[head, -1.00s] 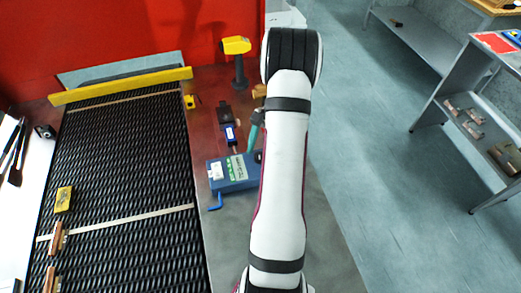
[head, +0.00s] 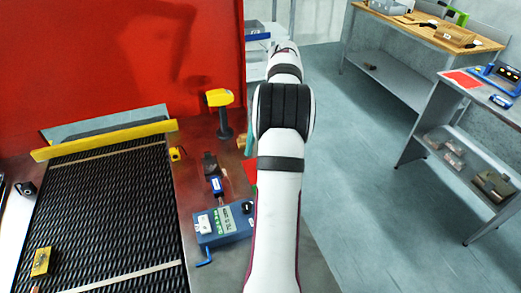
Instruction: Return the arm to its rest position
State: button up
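My arm (head: 279,205) rises from the bottom of the head view, white with dark bands. It bends at a dark ribbed joint (head: 283,110) and runs on to a further white link (head: 285,65) near the back wall. My gripper is not seen in this view, so its fingers and anything in them are hidden. The arm stands over the right side of the workbench, just right of a blue device (head: 222,226).
A black mesh belt (head: 105,215) with a yellow bar (head: 105,139) lies left, bearing a yellow block (head: 44,262). A yellow scanner (head: 220,105) stands beside it on the bench. Shelved tables (head: 425,40) stand at right. The floor (head: 365,165) between is clear.

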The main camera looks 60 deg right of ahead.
jog(key=w+a+r+n+h, duration=0.1)
jog(key=w+a+r+n, duration=0.1)
jog(key=a, duration=0.6)
jog(key=w+a+r+n+g, duration=0.1)
jog(key=w+a+r+n, duration=0.15)
jog(key=a, duration=0.45)
jog(key=w+a+r+n+h, duration=0.1)
jog(key=w+a+r+n, duration=0.15)
jog(key=a, duration=0.55)
jog(key=s+a+f+n, duration=0.2)
jog(key=s+a, duration=0.4)
jog(key=a, duration=0.3)
jog(key=s+a+f+n, duration=0.3)
jog(key=s+a+n, duration=0.2)
jog(key=s+a, duration=0.2)
jog(key=shift+a+f+h, duration=0.3)
jog(key=shift+a+h, duration=0.1)
jog(key=shift+a, duration=0.85)
